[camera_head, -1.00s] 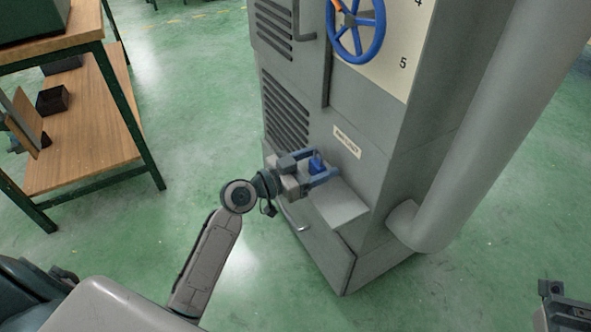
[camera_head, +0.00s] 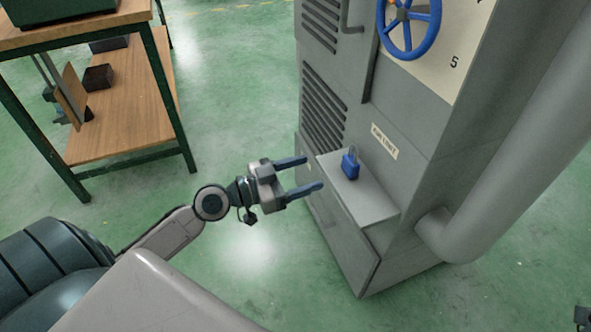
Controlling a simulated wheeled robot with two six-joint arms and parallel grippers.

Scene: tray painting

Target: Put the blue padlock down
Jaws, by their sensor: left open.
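The blue padlock (camera_head: 350,166) stands on the small grey shelf (camera_head: 366,201) that juts from the front of the grey cabinet, under a white label. Its metal shackle points up. My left gripper (camera_head: 314,173) is open and empty, to the left of the padlock and clear of it, with its two blue fingers pointing toward the cabinet. A small part of my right gripper (camera_head: 582,318) shows at the lower right edge; its fingers cannot be made out.
The grey cabinet (camera_head: 400,115) carries a blue handwheel (camera_head: 409,28) and a large grey pipe (camera_head: 520,130) on its right. A wooden-topped workbench (camera_head: 125,120) with a dark box (camera_head: 98,77) stands at the left. The green floor between them is clear.

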